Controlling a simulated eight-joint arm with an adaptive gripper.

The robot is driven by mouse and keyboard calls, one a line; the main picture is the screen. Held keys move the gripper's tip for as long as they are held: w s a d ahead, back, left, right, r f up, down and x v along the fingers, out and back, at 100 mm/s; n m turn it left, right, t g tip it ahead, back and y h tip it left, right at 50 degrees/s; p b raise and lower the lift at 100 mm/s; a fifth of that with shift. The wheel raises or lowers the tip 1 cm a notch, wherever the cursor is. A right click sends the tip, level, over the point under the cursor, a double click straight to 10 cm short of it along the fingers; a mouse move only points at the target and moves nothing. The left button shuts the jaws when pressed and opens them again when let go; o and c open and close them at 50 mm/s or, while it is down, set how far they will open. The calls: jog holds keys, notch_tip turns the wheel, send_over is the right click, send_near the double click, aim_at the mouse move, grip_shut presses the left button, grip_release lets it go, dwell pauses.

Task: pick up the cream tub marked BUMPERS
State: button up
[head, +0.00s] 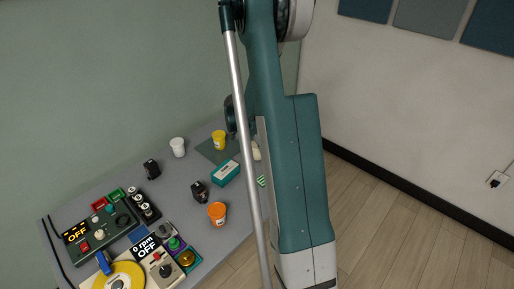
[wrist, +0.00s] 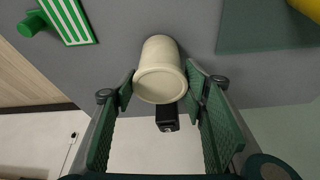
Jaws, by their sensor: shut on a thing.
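A cream tub (wrist: 161,69) is between the two green finger pads of my gripper (wrist: 160,88) in the wrist view. The gripper is shut on it, with a pad against each side. The tub's near round end faces the wrist camera, and no BUMPERS marking shows. In the head view a small cream piece (head: 256,151) shows beside my arm, which hides most of it and the gripper. I cannot tell whether the tub is touching the table.
The grey table (head: 185,192) also holds a white cup (head: 177,147), a yellow tub (head: 218,139), an orange tub (head: 217,213) and a teal box (head: 226,173). A green-striped piece (wrist: 68,18) and a dark green mat (wrist: 265,25) flank the cream tub.

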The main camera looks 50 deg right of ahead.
jog(key=shift+r+p, duration=0.7)
jog(key=shift+r, duration=4)
jog(key=shift+a, duration=0.15)
